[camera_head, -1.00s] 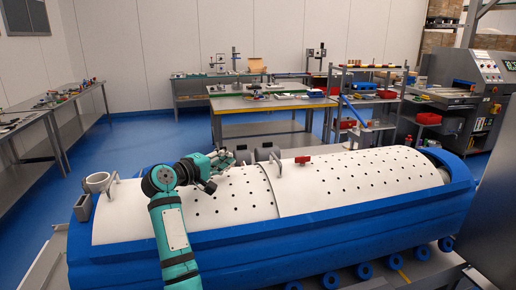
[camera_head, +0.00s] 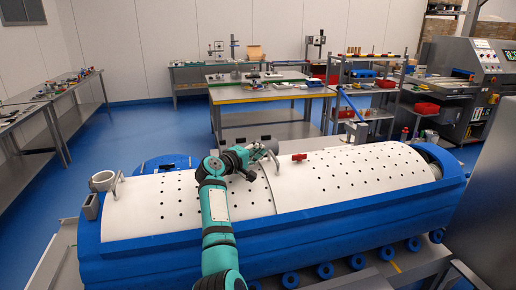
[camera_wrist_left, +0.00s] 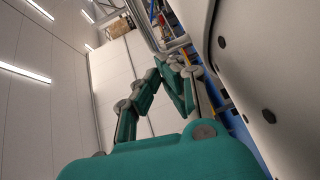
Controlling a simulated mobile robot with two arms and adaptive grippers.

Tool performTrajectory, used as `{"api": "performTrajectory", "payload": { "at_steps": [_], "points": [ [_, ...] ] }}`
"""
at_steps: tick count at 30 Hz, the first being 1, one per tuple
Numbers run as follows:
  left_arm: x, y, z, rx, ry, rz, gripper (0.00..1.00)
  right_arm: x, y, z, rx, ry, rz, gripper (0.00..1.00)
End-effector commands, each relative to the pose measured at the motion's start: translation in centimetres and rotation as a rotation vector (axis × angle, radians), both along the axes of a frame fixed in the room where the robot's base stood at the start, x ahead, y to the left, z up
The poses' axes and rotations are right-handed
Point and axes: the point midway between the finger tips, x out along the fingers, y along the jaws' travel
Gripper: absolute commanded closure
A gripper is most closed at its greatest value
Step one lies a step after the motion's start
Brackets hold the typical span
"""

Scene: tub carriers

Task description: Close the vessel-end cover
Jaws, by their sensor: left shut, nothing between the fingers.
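The vessel is a long blue tub (camera_head: 330,222) with a white, perforated, rounded top in two sections. The left section (camera_head: 150,210) carries a thin handle (camera_head: 115,184) at its left end. The right section (camera_head: 350,180) has a handle (camera_head: 279,163) by the seam and a small red part (camera_head: 299,157). Both sections lie over the tub; I cannot tell which is the vessel-end cover. My left gripper (camera_head: 268,149) is shut and empty, at the far side of the seam near that handle; contact is unclear. White perforated surface (camera_wrist_left: 240,75) fills the wrist view's right side. My right gripper is out of view.
A grey ring-shaped cup (camera_head: 102,180) and a grey box-like holder (camera_head: 90,206) sit at the tub's left end. A blue rounded shape (camera_head: 160,164) shows behind the tub. A workbench (camera_head: 270,93) and a shelf rack (camera_head: 365,95) stand beyond open blue floor.

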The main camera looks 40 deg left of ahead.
Motion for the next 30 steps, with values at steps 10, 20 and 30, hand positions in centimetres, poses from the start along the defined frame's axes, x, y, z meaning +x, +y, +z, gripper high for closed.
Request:
{"api": "performTrajectory", "payload": {
  "at_steps": [10,20,30],
  "points": [
    [0.6,-0.5,-0.1,-0.001,0.0,-0.002,1.0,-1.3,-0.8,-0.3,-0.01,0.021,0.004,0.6],
    [7.3,-6.3,-0.2,-0.003,-0.001,-0.007,1.0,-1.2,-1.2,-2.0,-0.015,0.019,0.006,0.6],
    [10.1,-8.8,0.0,0.0,-0.001,-0.003,1.0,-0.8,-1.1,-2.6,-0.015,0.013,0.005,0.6]
  ]
}}
